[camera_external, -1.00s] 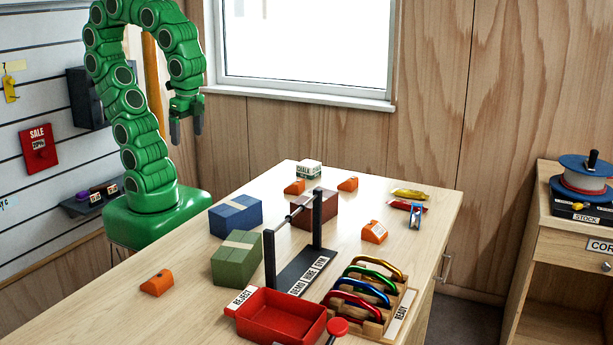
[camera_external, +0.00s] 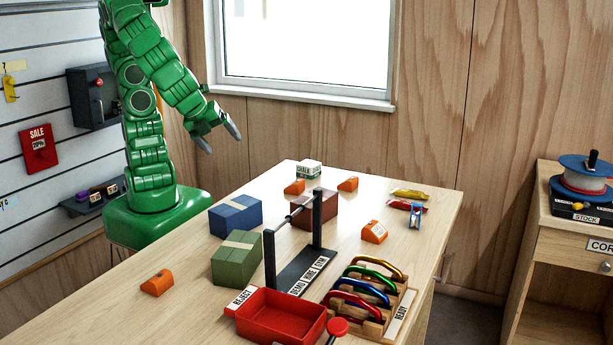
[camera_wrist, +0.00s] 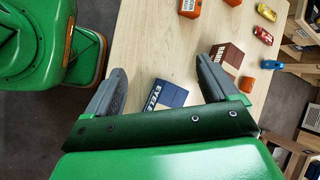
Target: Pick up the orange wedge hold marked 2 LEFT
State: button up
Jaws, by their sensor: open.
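Several orange wedge holds lie on the table. One (camera_external: 157,284) is at the near left, two (camera_external: 295,187) (camera_external: 348,184) are near the back edge, and another (camera_external: 374,232) is right of the stand. Their markings are too small to read, so I cannot tell which is 2 LEFT. The wrist view shows one wedge (camera_wrist: 190,8) at the top edge, with part of a second (camera_wrist: 233,2) beside it and another (camera_wrist: 245,64) at the right. My gripper (camera_external: 218,138) is open and empty, well above the table's back left side.
A blue box (camera_external: 236,215), a green box (camera_external: 238,258) and a maroon box (camera_external: 318,208) stand around the black bar stand (camera_external: 318,232). A red tray (camera_external: 281,318) and carabiner rack (camera_external: 372,325) are in front. The table's left front is mostly clear.

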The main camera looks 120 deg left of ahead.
jog(key=w+d+r+m+t, duration=0.1)
jog(key=w+d+m+t, duration=0.3)
jog(key=d+m, duration=0.3)
jog(key=w+d+r+m+t, duration=0.1)
jog(key=w+d+m+t, duration=0.3)
jog(key=d, duration=0.5)
jog(key=s+d+f+m+t+h, duration=0.1)
jog(key=s+d+m+t+h, duration=0.15)
jog(key=d+m, duration=0.55)
jog(key=s+d+m+t+h, duration=0.15)
jog(key=d+m+h, duration=0.3)
jog(key=d, duration=0.85)
send_near(162, 271)
jog(key=w+f, duration=0.2)
jog(key=w, duration=0.1)
jog(key=shift+w+a+g+y, duration=0.1)
jog(key=shift+a+g+y, duration=0.05)
jog(key=shift+g+y, duration=0.2)
jog(key=shift+y, duration=0.25)
jog(key=shift+r+x, duration=0.15)
jog(key=shift+x, duration=1.3)
jog(key=shift+r+x, duration=0.15)
jog(key=shift+x, duration=2.4)
jog(key=shift+d, duration=0.2)
jog(key=c, duration=1.1)
